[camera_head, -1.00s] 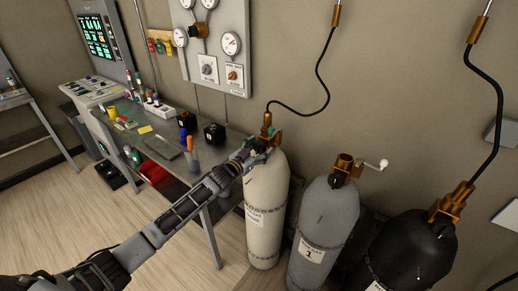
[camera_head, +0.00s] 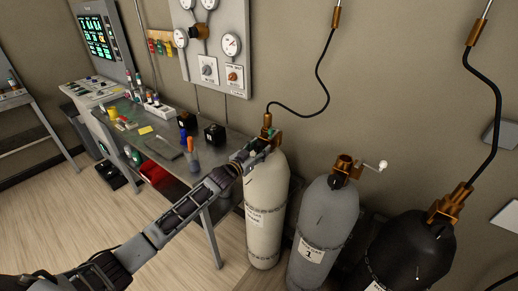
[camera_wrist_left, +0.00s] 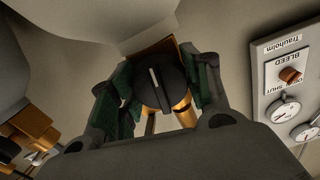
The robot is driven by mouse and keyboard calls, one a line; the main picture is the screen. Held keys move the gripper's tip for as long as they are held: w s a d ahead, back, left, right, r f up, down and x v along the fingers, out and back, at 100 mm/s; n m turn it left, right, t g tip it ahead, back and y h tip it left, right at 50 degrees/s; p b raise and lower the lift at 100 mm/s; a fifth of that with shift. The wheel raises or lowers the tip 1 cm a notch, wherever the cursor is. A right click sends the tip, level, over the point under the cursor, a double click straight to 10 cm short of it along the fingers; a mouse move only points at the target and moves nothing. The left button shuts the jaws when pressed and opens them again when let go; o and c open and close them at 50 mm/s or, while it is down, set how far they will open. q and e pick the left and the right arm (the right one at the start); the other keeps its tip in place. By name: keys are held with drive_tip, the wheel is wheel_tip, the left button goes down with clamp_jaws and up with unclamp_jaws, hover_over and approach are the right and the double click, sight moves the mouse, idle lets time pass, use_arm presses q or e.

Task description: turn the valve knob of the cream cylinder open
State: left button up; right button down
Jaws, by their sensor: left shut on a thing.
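The cream cylinder (camera_head: 265,215) stands upright against the wall, with a brass valve (camera_head: 268,131) and a black hose on top. My left gripper (camera_head: 265,143) is at the top of this cylinder. In the left wrist view, the valve knob (camera_wrist_left: 160,88) is dark and round with a pale line across its face. My left gripper's green-padded fingers (camera_wrist_left: 158,98) are on both sides of the knob, shut on it. The gripper partly hides the valve in the head view. My right gripper is not in view.
A grey cylinder (camera_head: 325,225) and a black cylinder (camera_head: 410,250) stand to the right. A workbench (camera_head: 165,150) with bottles and tools is at left. A gauge panel (camera_head: 213,45) hangs on the wall above. A black hose (camera_head: 322,85) runs up from the valve.

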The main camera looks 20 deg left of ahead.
use_arm(q)
drive_tip(key=shift+n, duration=0.3)
drive_tip(key=o, duration=1.1)
drive_tip(key=shift+c, duration=0.2)
drive_tip(key=shift+s, duration=0.1)
drive_tip(key=v, duration=1.1)
drive_tip(key=shift+s+a, duration=0.15)
drive_tip(key=shift+s, duration=0.2)
idle(0.3)
